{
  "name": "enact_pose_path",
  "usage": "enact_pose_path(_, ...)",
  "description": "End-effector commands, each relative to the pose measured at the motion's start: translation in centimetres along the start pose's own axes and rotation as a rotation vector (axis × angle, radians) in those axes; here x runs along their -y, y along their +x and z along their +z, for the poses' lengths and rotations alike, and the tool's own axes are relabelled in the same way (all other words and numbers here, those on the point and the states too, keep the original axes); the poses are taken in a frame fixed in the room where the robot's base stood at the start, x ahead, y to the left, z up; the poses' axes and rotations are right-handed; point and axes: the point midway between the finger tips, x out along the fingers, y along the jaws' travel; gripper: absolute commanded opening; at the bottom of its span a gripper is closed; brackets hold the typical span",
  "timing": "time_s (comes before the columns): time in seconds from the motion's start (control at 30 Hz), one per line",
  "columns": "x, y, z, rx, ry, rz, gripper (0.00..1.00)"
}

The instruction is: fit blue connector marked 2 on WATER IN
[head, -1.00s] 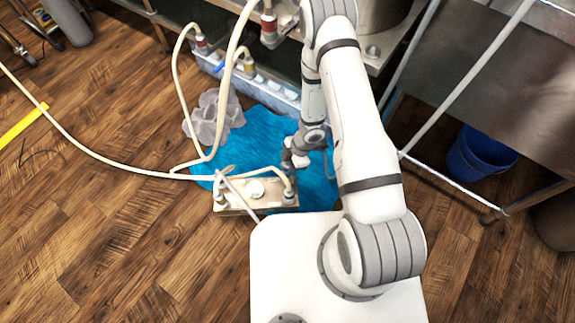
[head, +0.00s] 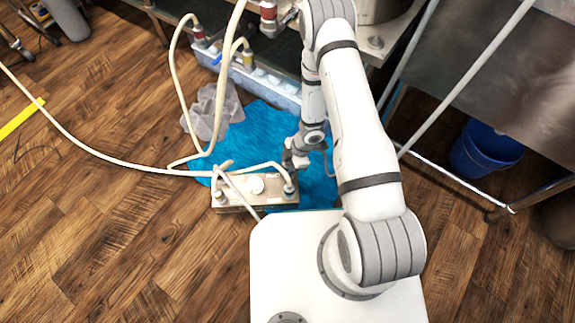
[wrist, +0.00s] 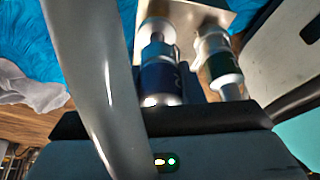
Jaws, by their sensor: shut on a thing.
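The blue connector (wrist: 162,82), with a pale mark like a 2, is between the jaws of my gripper (wrist: 160,118) in the wrist view. It is in line with a silver fitting on the metal plate; I cannot tell whether it is seated. A dark green connector (wrist: 219,62) is beside it on the right. In the head view my gripper (head: 292,163) is at the right end of the small metal box (head: 250,199). The WATER IN label is not readable. A pale hose (wrist: 90,80) crosses the wrist view in front, hiding part of the plate.
The box stands by a blue mat (head: 258,128) on the wooden floor. A crumpled grey cloth (head: 212,112) lies at the mat's left. Pale hoses (head: 120,160) run across the floor and up to the bench. A blue bucket (head: 484,150) stands right, under a steel table.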

Motion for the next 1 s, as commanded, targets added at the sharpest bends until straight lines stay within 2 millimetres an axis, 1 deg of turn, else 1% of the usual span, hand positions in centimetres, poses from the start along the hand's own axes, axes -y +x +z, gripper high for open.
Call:
enact_pose_path(0.47, 0.0, 0.0, 0.1, 0.000, 0.001, 0.001, 0.08)
enact_pose_path(1.0, 0.0, 0.9, 0.5, 0.000, 0.001, 0.001, 0.08)
